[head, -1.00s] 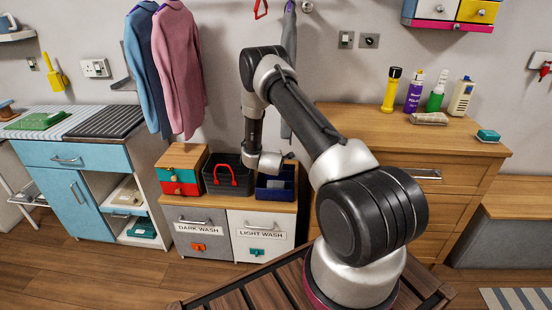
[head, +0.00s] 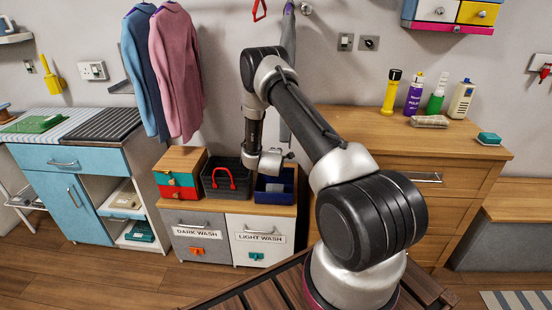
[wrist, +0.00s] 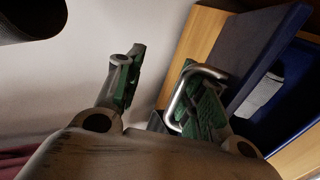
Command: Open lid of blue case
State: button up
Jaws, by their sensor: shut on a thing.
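The blue case (head: 275,197) stands on the wooden top of the wash-bin cabinet, beside a dark basket. Its top shows open in the head view, with something pale inside. In the wrist view its dark blue lid (wrist: 262,55) is a raised, tilted panel, and the open inside with a pale grey item shows to its right. A bent metal handle (wrist: 177,108) on the lid lies at my gripper (wrist: 163,62), around the right green-padded finger. My gripper is shut on this handle, though a gap shows between the fingertips.
The dark basket with a red handle (head: 222,182) and a red-and-teal box (head: 178,186) stand close on the left. A wooden drawer chest (head: 445,165) with bottles on top stands at right. Jackets (head: 175,70) hang above left.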

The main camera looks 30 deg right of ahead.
jog(key=o, duration=0.4)
jog(key=shift+s+a+r, duration=0.15)
jog(key=shift+r, duration=0.4)
jog(key=shift+s+a+r, duration=0.15)
jog(key=shift+a+r, duration=0.05)
jog(key=shift+r, duration=0.3)
jog(key=shift+s+a+r, duration=0.15)
jog(key=shift+r, duration=0.4)
jog(key=shift+s+a+r, duration=0.25)
jog(key=shift+s+r, duration=0.1)
jog(key=shift+r, duration=0.15)
jog(key=shift+s+a+r, duration=0.2)
jog(key=shift+s+r, duration=0.15)
jog(key=shift+r, duration=0.15)
jog(key=c, duration=0.4)
jog(key=shift+s+a, duration=0.1)
jog(key=shift+c, duration=0.2)
jog(key=shift+s+a+r, duration=0.3)
jog(key=shift+s+r, duration=0.35)
jog(key=shift+r, duration=0.25)
jog(key=v, duration=1.2)
jog(key=shift+s+f, duration=0.1)
jog(key=shift+f, duration=0.05)
